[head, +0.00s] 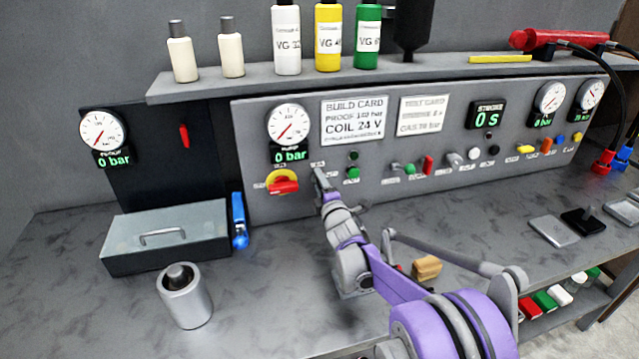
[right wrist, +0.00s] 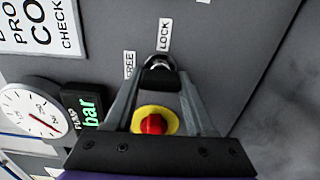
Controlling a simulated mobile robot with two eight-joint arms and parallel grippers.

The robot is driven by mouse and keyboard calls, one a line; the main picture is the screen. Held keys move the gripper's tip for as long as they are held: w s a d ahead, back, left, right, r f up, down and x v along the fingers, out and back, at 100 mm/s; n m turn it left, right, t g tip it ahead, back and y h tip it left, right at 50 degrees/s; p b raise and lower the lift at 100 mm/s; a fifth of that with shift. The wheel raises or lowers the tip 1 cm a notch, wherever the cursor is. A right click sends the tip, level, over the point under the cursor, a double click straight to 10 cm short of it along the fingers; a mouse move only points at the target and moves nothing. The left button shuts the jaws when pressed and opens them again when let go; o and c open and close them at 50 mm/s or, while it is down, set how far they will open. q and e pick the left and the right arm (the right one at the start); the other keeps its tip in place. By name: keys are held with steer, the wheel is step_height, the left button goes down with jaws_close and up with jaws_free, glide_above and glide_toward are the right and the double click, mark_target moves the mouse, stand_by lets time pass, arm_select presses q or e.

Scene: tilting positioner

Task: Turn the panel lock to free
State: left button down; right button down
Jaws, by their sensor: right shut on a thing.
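The panel lock (right wrist: 160,74) is a small dark knob with a shiny part, on the grey control panel (head: 460,120). A FREE label (right wrist: 129,65) and a LOCK label (right wrist: 165,36) are beside it in the right wrist view. My right gripper (right wrist: 160,82) has its two fingers closed around the lock, one on each side. In the head view the right gripper (head: 320,180) reaches the panel below the pump gauge and covers the lock. I cannot tell which label the lock points at. My left gripper is not in view.
A red knob on a yellow disc (head: 283,183) sits close to the left of my right gripper. A green button (head: 352,174) is close to its right. A lidded grey box (head: 165,238) and a metal cylinder (head: 185,295) stand on the bench at left.

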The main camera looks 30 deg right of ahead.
steer(key=shift+c, duration=1.2)
jaws_free()
steer(key=v, duration=1.1)
steer(key=shift+b, duration=0.35)
steer(key=shift+d, duration=0.1)
steer(key=s+a+f+m+g+y+p, duration=0.1)
steer(key=s+a+f+m+g, duration=0.2)
steer(key=s, duration=0.6)
steer(key=s+a+f+m+g+y+p, duration=0.2)
steer(key=s+a+f+m+g, duration=0.1)
steer(key=s+a+m+g, duration=0.2)
steer(key=s+a+f+m+g+y+p, duration=0.1)
steer(key=s+a+f+m+g, duration=0.3)
steer(key=s, duration=1.1)
steer(key=a+m+p, duration=0.1)
steer(key=a+m, duration=0.2)
steer(key=a, duration=0.3)
